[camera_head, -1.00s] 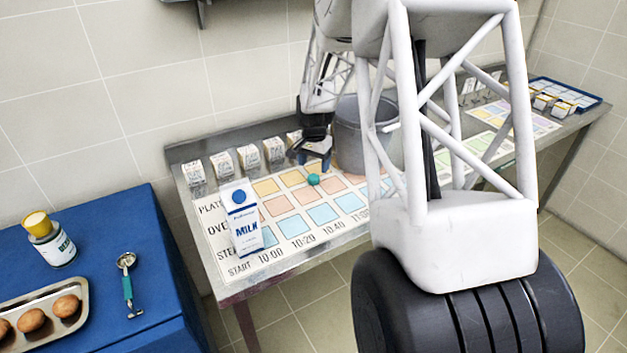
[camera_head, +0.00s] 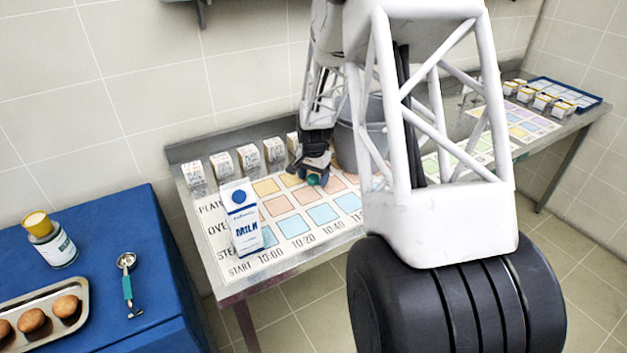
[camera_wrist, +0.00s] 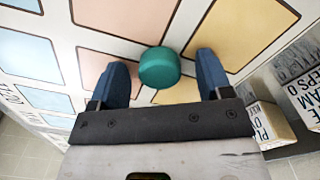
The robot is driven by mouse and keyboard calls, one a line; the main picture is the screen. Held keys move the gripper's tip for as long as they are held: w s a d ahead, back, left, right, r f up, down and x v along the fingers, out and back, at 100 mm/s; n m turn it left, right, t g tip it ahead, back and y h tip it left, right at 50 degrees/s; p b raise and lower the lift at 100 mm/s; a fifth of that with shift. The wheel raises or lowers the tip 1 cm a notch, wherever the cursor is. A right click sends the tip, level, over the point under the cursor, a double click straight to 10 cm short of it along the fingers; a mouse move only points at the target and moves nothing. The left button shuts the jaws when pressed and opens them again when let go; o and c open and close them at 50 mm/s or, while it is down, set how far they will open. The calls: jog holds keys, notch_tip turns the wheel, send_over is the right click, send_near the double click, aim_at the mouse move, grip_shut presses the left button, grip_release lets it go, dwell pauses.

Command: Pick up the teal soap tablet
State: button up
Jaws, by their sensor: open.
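The teal soap tablet (camera_wrist: 159,68) is a small rounded disc lying on the printed chart (camera_wrist: 60,100) on the metal table. In the wrist view it sits between the two blue fingers of my gripper (camera_wrist: 165,75), nearer the tips, with a gap on each side. My gripper is open and holds nothing. In the head view my gripper (camera_head: 314,175) is low over the chart, and the tablet (camera_head: 312,180) shows only in part beside the fingers. The tablet's contact with the chart is hard to judge.
A milk carton (camera_head: 242,218) stands at the chart's left. Several small white boxes (camera_head: 248,158) line the back edge, and a grey bucket (camera_head: 350,140) stands just right of my gripper. A blue counter (camera_head: 130,220) with a scoop (camera_head: 127,280) and muffin tray (camera_head: 75,325) is at left.

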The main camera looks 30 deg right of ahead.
aim_at(314, 176)
jog(key=shift+c, duration=0.2)
jog(key=c, duration=1)
jog(key=shift+r, duration=0.8)
notch_tip(314, 176, up, 2)
jog(key=shift+r, duration=0.1)
jog(key=s+a, duration=0.1)
jog(key=s, duration=0.4)
jog(key=s+a, duration=0.2)
jog(key=s, duration=0.3)
jog(key=s+a+r, duration=0.1)
jog(key=s+a, duration=0.1)
jog(key=s, duration=0.3)
jog(key=shift+a+r, duration=0.1)
jog(key=shift+a, duration=0.15)
